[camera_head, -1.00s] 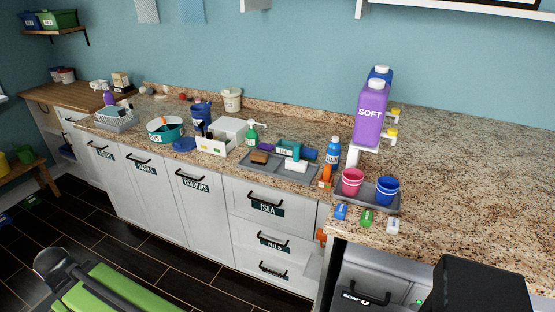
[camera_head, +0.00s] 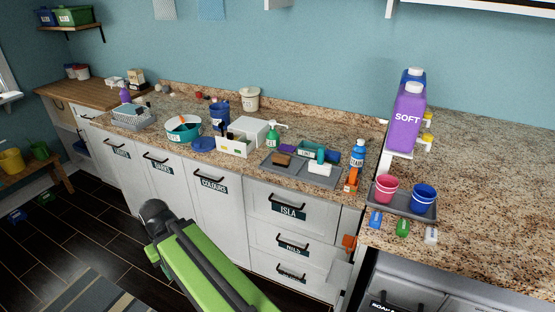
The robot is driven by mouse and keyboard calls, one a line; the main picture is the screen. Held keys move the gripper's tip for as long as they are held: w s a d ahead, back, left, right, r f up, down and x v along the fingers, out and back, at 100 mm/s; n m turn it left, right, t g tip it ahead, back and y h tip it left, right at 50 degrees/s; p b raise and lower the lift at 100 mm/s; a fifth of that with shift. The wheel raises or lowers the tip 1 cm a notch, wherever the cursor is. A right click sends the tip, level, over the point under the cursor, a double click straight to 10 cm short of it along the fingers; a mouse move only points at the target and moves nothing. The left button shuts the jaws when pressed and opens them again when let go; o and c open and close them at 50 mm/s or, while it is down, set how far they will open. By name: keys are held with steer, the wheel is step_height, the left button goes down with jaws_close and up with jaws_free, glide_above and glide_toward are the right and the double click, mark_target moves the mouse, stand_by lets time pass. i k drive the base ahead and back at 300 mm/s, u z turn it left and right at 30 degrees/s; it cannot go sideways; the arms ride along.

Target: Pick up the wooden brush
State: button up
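A small brown block (camera_head: 281,160), which looks like the wooden brush, lies at the left back of a grey tray (camera_head: 268,168) on the granite counter. It is too small to make out bristles. A white item (camera_head: 319,169) and teal items (camera_head: 318,152) lie to its right on the same tray. My green and black arm shows at the bottom, in front of the cabinets and well apart from the brown block. My gripper's fingers are not visible.
A green pump bottle (camera_head: 272,135), white caddy (camera_head: 238,145) and teal bowl (camera_head: 183,128) stand left of the tray. A blue bottle (camera_head: 357,154) and orange spray trigger (camera_head: 352,180) stand right, beside pink (camera_head: 385,189) and blue cups (camera_head: 423,196). Open counter lies far right.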

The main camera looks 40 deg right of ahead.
mark_target(279, 160)
steer(key=i, duration=1.6)
steer(key=z, duration=0.05)
